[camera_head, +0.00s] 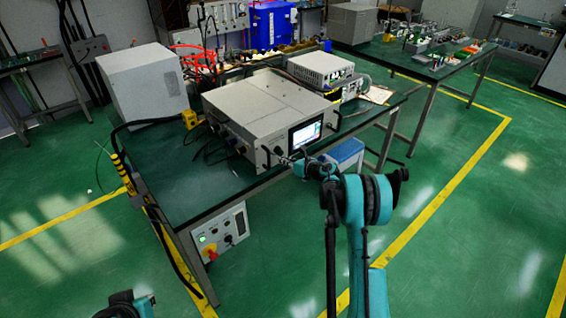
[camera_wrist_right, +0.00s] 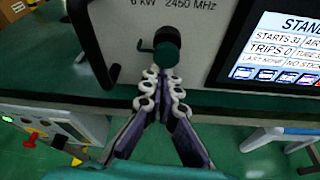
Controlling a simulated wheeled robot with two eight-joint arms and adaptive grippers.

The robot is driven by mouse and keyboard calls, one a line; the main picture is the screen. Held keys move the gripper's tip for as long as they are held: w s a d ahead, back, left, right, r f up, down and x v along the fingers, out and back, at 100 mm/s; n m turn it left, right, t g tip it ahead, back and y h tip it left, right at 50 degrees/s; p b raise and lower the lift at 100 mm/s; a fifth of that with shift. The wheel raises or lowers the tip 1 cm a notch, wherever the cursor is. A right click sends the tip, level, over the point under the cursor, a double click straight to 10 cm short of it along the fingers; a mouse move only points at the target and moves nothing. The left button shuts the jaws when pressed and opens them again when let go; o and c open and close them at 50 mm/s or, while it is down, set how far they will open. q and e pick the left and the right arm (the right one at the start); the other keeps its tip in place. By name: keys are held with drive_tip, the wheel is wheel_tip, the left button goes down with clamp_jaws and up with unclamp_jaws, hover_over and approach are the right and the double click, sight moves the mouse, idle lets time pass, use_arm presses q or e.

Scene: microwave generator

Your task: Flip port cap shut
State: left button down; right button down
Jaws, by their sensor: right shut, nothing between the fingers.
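The microwave generator (camera_head: 262,108) is a grey box on the green bench. In the right wrist view its front panel (camera_wrist_right: 215,20) reads "6 kW 2450 MHz". A dark green round port cap (camera_wrist_right: 167,42) with a small tab on its left shows on the panel, just beyond my fingertips. I cannot tell how far the cap is swung. My right gripper (camera_wrist_right: 160,88) is shut and empty, its tips just below the cap; contact is unclear. In the head view the right gripper (camera_head: 298,160) is at the generator's front, hiding the cap.
The generator's lit screen (camera_head: 305,134) is right of the cap, and a black handle (camera_wrist_right: 92,45) is left of it. A control box (camera_head: 222,230) with a red knob hangs under the bench (camera_head: 200,165). Cables run along the bench's left end.

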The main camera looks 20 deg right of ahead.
drive_tip(key=shift+d, duration=0.15)
use_arm(q)
drive_tip(key=shift+f, duration=0.3)
use_arm(e)
drive_tip(key=shift+w+d+f, duration=0.2)
drive_tip(key=shift+w+d, duration=0.1)
drive_tip(key=shift+d, duration=0.35)
drive_tip(key=shift+s+r, duration=0.1)
